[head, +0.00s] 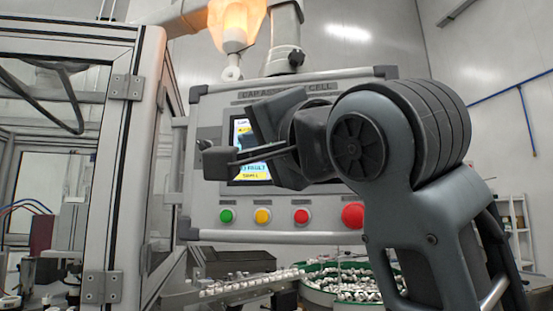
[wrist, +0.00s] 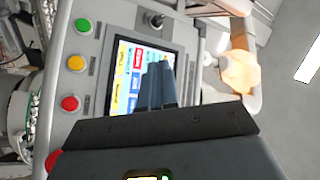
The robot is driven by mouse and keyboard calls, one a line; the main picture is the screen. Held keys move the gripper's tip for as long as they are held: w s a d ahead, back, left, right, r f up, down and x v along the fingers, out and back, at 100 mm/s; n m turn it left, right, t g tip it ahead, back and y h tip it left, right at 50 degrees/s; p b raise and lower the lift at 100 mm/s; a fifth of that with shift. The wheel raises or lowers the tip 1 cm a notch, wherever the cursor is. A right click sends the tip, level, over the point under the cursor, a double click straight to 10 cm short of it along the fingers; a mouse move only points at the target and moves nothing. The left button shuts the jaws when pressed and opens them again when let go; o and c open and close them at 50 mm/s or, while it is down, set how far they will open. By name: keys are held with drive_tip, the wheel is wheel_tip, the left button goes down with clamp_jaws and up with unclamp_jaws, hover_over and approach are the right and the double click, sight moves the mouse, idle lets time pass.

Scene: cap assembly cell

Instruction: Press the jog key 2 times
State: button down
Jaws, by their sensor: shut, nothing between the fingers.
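The control panel (head: 215,195) carries a lit touch screen (head: 240,128) with coloured keys. In the wrist view the screen (wrist: 122,72) appears turned on its side, with yellow, blue and red keys. I cannot read which one is the jog key; my gripper hides part of the screen in both views. My gripper (head: 216,162) is shut and empty, reaching leftward in front of the panel. In the wrist view its fingertips (wrist: 158,66) overlap the screen. I see no clear contact, and the gap to the screen cannot be judged.
Below the screen are a green button (head: 226,215), a yellow button (head: 262,216), a red button (head: 301,216) and a larger red button (head: 353,215). A framed enclosure (head: 118,160) stands at the left. A green-rimmed bowl of small parts (head: 318,298) lies below.

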drive_tip(key=shift+w, duration=0.15)
drive_tip(key=w+d, duration=0.1)
drive_tip(key=w, duration=0.7)
drive_tip(key=shift+w+d, duration=0.2)
drive_tip(key=shift+d, duration=0.15)
drive_tip(key=shift+w, duration=0.15)
idle(1.8)
drive_tip(key=shift+w+p, duration=0.25)
drive_tip(key=shift+p, duration=0.15)
drive_tip(key=shift+w+d, duration=0.1)
drive_tip(key=shift+w, duration=0.2)
idle(0.5)
drive_tip(key=shift+s, duration=0.15)
drive_tip(key=shift+s+p, duration=0.3)
drive_tip(key=shift+s, duration=0.25)
